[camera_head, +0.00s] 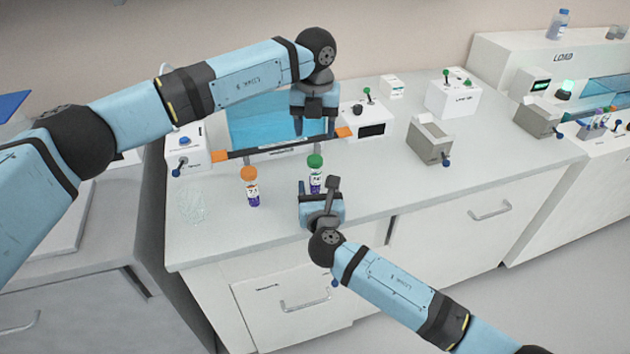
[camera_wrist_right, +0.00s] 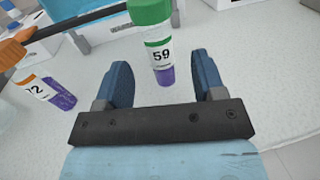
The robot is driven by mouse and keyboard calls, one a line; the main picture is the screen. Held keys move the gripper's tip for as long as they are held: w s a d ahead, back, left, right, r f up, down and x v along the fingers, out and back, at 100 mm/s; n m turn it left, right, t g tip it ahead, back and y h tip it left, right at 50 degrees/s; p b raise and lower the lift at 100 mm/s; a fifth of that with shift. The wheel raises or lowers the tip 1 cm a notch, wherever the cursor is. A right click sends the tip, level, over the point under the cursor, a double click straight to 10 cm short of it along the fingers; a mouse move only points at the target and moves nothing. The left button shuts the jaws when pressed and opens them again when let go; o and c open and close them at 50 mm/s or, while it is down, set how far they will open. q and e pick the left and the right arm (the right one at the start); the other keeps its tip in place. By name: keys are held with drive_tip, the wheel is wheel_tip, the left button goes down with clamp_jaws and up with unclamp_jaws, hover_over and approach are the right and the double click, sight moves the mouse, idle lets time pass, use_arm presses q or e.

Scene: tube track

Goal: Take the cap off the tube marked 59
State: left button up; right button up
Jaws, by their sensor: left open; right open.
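The tube marked 59 (camera_wrist_right: 161,58) stands upright on the bench, with a white label and purple lower part; it also shows in the head view (camera_head: 316,180). Its green cap (camera_head: 315,161) is on top, and the cap shows at the top edge of the right wrist view (camera_wrist_right: 150,11). My right gripper (camera_wrist_right: 164,80) is open, with its fingers to either side of the tube's lower part and gaps between. My left gripper (camera_head: 313,128) is open and points down above the green cap, apart from it.
An orange-capped tube (camera_head: 251,188) stands left of tube 59; its label is partly readable in the right wrist view (camera_wrist_right: 45,92). A dark bar with orange ends (camera_head: 265,149) lies behind both. A grey box with a lever (camera_head: 428,141) stands to the right. The front bench right of the tubes is clear.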

sight(316, 181)
drive_tip(key=shift+w+a, duration=0.15)
drive_tip(key=shift+w, duration=1)
drive_tip(key=shift+w+a, duration=0.1)
drive_tip(key=shift+w, duration=1.05)
clamp_jaws()
